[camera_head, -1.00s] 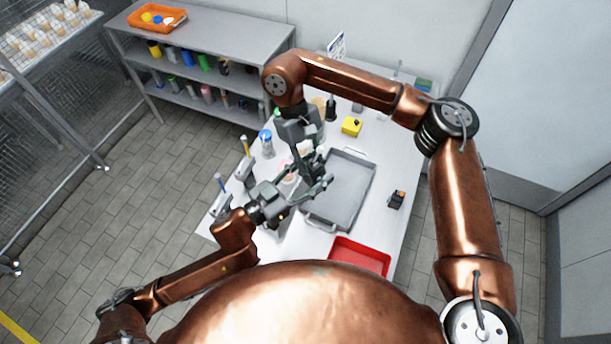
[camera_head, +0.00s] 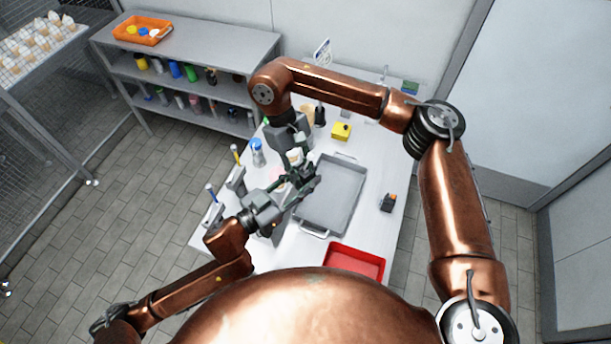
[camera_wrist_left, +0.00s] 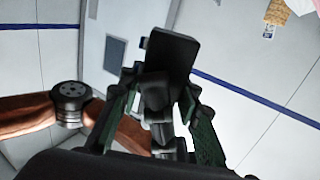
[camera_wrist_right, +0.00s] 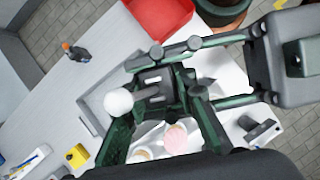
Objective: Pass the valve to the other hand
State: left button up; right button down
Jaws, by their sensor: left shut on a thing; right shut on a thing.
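The valve (camera_wrist_right: 148,93) shows as a small grey piece between the fingers in the right wrist view. A white ball (camera_wrist_right: 118,101) sits at its left end, and I cannot tell whether it belongs to the valve. My right gripper (camera_head: 297,168) reaches down from above and is shut on the valve. My left gripper (camera_head: 303,184) comes in from the lower left and is shut on it too. The two sets of fingers cross closely and hide most of the valve. In the left wrist view, a dark block (camera_wrist_left: 170,60) stands over the fingers.
A grey tray (camera_head: 352,185) lies on the white table (camera_head: 385,222), right of the grippers. A red tray (camera_head: 355,262) is nearer me. A yellow block (camera_head: 341,132), a blue-capped bottle (camera_head: 257,150) and a dark orange-topped item (camera_head: 388,202) stand around. Shelves are behind.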

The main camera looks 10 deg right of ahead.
jog(key=c, duration=1.5)
grip_release()
jog(key=shift+w, duration=0.1)
jog(key=shift+r, duration=0.1)
